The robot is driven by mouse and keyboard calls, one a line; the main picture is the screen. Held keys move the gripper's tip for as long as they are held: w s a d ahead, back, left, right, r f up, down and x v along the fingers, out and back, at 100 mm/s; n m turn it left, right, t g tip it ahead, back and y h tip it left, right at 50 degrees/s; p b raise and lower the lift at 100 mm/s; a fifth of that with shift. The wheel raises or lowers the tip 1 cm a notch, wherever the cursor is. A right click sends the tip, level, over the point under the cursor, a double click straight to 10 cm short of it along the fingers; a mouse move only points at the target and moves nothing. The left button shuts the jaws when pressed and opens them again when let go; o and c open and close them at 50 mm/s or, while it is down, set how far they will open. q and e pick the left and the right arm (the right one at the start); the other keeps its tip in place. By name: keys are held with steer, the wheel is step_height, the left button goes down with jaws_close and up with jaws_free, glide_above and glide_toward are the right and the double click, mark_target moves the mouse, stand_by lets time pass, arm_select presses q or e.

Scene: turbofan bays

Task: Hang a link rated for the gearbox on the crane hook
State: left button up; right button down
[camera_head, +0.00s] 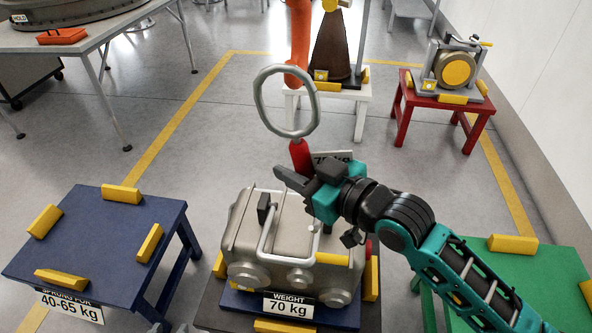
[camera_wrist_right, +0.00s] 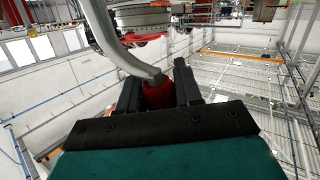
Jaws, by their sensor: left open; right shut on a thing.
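My right gripper (camera_head: 298,178) is shut on the red grip (camera_head: 300,155) of a link, a large grey ring (camera_head: 262,105) held upright above the gearbox. In the right wrist view the red grip (camera_wrist_right: 158,92) sits between the fingers, with the grey ring (camera_wrist_right: 120,45) curving up from it. No crane hook is clearly seen. My left gripper is not in view.
An empty blue table (camera_head: 95,245), marked "SPRUNG FOR 40-65 kg", stands left; a green table (camera_head: 535,285) stands right. An orange post (camera_head: 299,40) rises behind the ring beside a dark cone (camera_head: 335,50). A red stand (camera_head: 440,105) holds a machine. Floor at centre left is clear.

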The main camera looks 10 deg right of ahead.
steer(key=w+d+f+b, duration=0.2)
steer(key=w+b, duration=0.2)
steer(key=w, duration=0.1)
steer(key=w+d+f+b, duration=0.2)
steer(key=w+f+b, duration=0.1)
steer(key=w, duration=0.3)
steer(key=shift+w+d+b, duration=0.3)
steer(key=shift+d+b, duration=0.1)
steer(key=shift+b, duration=0.2)
stand_by(1.2)
steer(key=shift+f, duration=0.25)
stand_by(0.4)
steer(key=c, duration=0.9)
jaws_free()
steer(key=shift+d, duration=0.15)
steer(key=shift+o, duration=1.1)
steer(key=shift+r, duration=0.15)
